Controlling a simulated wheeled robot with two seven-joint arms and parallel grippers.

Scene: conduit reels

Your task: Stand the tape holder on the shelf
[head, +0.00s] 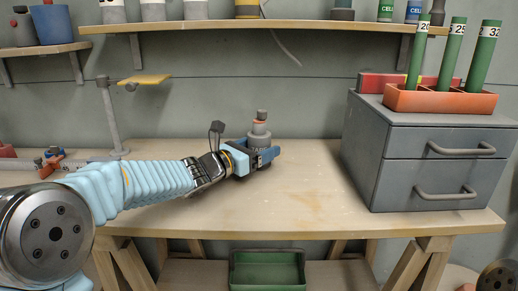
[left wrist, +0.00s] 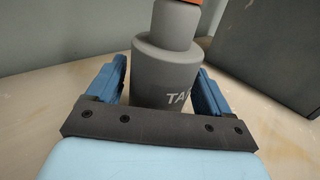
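The tape holder (head: 260,131) is a grey stepped cylinder with an orange band near its top and pale lettering. It stands upright on the workbench (head: 310,205). My left gripper (head: 266,157) is low at the holder, with its blue fingers open on either side of it. In the left wrist view the holder (left wrist: 165,70) is between the fingers; a thin gap shows on the left, and the right finger covers part of the lettering. The holder's base is hidden there. The long wooden shelf (head: 290,26) is on the wall above. My right gripper is out of view.
A grey drawer cabinet (head: 430,165) stands on the bench's right, with an orange rack (head: 440,101) of green tubes on top. A stand with a yellow plate (head: 144,79) is at the left. Several containers occupy the long shelf, with bare stretches between. A green bin (head: 267,284) sits below.

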